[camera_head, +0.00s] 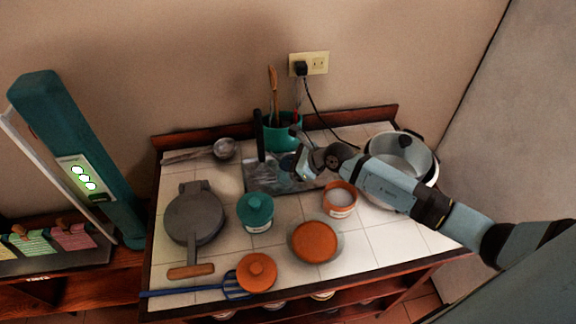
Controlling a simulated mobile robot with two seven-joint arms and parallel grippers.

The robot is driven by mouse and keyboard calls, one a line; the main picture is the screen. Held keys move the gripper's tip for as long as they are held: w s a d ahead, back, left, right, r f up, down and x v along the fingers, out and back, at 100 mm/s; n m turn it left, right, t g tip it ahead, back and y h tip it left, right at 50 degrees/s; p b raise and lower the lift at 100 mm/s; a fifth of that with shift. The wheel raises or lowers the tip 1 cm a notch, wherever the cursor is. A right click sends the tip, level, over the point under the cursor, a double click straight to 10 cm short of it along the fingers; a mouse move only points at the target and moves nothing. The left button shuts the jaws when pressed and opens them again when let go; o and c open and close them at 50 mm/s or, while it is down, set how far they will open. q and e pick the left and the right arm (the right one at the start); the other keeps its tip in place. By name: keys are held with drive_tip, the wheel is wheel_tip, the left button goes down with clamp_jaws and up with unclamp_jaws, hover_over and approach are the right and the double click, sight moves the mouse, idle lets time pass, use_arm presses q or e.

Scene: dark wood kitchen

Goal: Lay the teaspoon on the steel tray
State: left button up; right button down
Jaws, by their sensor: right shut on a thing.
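The steel tray (262,184) lies towards the back of the tiled table, in front of the teal crock. My right gripper (303,166) reaches in from the right and is low over the tray's right part. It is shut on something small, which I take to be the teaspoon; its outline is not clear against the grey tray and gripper. I cannot tell whether it touches the tray. My left gripper is not in view.
A teal crock (283,136) with utensils stands behind the tray, and a black-handled tool (260,136) stands up at its left. A large pot (408,150), an orange tub (340,199) and a teal jar (256,212) surround it. A ladle (222,150) lies left.

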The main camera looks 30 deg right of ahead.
drive_tip(key=shift+f, duration=0.65)
drive_tip(key=shift+f, duration=0.1)
drive_tip(key=c, duration=1.3)
unclamp_jaws()
drive_tip(key=shift+o, duration=0.2)
